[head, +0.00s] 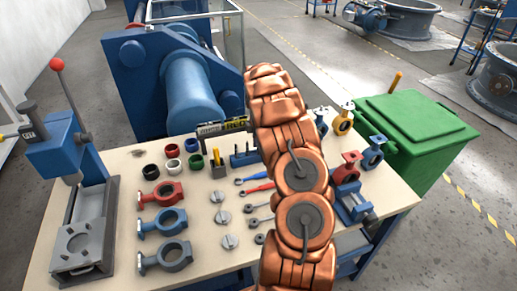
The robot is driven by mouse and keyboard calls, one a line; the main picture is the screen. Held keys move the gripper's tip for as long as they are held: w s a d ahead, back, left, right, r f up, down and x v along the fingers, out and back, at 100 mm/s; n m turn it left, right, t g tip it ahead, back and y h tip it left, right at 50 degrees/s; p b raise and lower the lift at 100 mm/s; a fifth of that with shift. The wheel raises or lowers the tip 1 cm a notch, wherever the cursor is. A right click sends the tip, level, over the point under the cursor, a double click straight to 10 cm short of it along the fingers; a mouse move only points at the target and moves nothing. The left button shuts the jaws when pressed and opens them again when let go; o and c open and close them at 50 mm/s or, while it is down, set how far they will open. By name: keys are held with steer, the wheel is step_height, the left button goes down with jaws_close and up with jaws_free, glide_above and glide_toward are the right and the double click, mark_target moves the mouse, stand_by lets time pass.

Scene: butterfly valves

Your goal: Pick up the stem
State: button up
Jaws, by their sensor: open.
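Several thin dark stems (236,149) stand upright in a small blue rack (244,161) near the back middle of the workbench, just left of my copper-coloured arm. The arm may hide part of the rack. My gripper (202,130), dark with yellow markings, sticks out to the left from behind the arm, above the bench's back edge. It is close behind and up-left of the rack, apart from the stems. It is open and I see nothing in it, though its fingers are small and hard to make out.
The bench (120,185) holds valve bodies (162,193), rings (172,150), discs (230,241), levers (257,189) and a grey block with yellow-topped items (216,166). A blue press (62,150) stands left, a big blue machine (190,90) behind, a green bin (415,125) right.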

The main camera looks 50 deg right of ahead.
jaws_close()
steer(key=shift+r, duration=0.1)
stand_by(0.5)
